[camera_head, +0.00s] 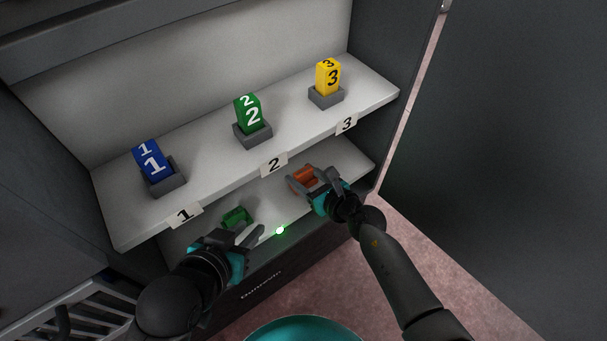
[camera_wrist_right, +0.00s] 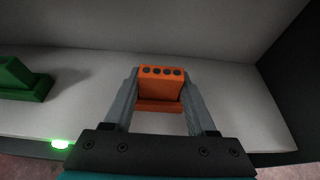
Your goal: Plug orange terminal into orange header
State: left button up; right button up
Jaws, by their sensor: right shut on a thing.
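An orange terminal block (camera_wrist_right: 162,72) with a row of several dark holes lies between the fingers of my right gripper (camera_wrist_right: 158,95) in the right wrist view. An orange lower part (camera_wrist_right: 160,104), like the header, shows just below it. The two look in contact or very close; I cannot tell if the block is fully seated. In the head view, my right gripper (camera_head: 318,185) is shut on the orange block (camera_head: 303,177) at the lower shelf's right part. My left gripper (camera_head: 246,236) is open and empty at the lower shelf's front edge, near a green block.
The green block on its green base (camera_head: 236,217) stands on the lower shelf (camera_head: 275,212). The upper shelf (camera_head: 205,160) above holds blue 1 (camera_head: 151,161), green 2 (camera_head: 248,114) and yellow 3 (camera_head: 328,77) blocks in grey holders. A cabinet side wall is at right.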

jog(key=shift+f, duration=0.2)
jog(key=o, duration=1.2)
jog(key=shift+s, duration=0.1)
jog(key=shift+c, duration=0.2)
jog(key=shift+o, duration=1.4)
jog(key=shift+s+f, duration=0.15)
jog(key=shift+s, duration=0.2)
jog(key=p+v, duration=0.5)
jog(key=v, duration=0.9)
jog(key=shift+d+r, duration=0.45)
jog(key=shift+r, duration=0.15)
jog(key=shift+w, duration=0.1)
